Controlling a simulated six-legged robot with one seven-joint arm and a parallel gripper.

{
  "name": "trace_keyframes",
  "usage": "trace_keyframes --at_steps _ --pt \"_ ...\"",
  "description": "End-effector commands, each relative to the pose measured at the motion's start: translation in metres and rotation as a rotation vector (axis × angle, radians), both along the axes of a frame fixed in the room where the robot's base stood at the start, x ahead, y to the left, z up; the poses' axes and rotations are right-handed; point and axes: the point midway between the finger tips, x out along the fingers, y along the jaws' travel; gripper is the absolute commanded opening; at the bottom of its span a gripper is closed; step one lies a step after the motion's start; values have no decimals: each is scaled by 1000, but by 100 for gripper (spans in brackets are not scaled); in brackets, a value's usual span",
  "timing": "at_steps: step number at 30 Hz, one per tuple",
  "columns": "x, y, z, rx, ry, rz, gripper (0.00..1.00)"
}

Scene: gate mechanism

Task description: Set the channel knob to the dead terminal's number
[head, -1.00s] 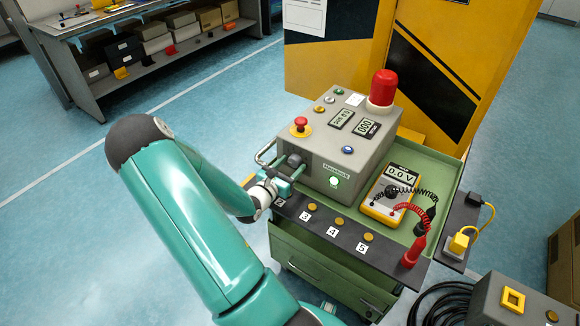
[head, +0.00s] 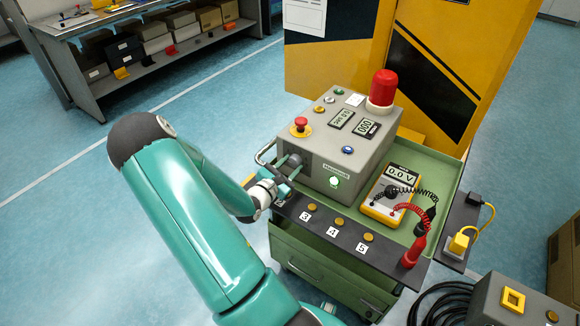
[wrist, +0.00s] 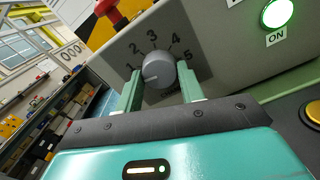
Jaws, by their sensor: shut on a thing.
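The grey channel knob (wrist: 158,72) sits on a dark plate marked 1 to 5 on the front of the grey box (head: 345,125). Its white mark points to the lower left in the wrist view, on the side of the 1. My gripper (wrist: 160,88) is shut on the knob, one finger on each side. In the head view my gripper (head: 282,172) is at the box's left front and partly hides the knob. Terminals labelled 3 (head: 311,207), 4 (head: 339,222) and 5 (head: 368,237) show on the cart's front strip; my arm covers the strip's left end.
A yellow multimeter (head: 389,195) reads 0.0 V. The red probe (head: 414,248) stands at the strip's right end; the black probe (head: 420,228) is close by. The box carries a red stop button (head: 300,124), red lamp (head: 383,88) and lit green ON button (wrist: 277,13).

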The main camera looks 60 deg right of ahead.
Motion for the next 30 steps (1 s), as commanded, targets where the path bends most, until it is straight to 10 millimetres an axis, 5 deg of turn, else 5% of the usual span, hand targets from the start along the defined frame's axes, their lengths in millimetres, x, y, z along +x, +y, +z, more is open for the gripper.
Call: trace_keyframes --at_steps 30 --pt "2 1 1 -142 -900 0 15"
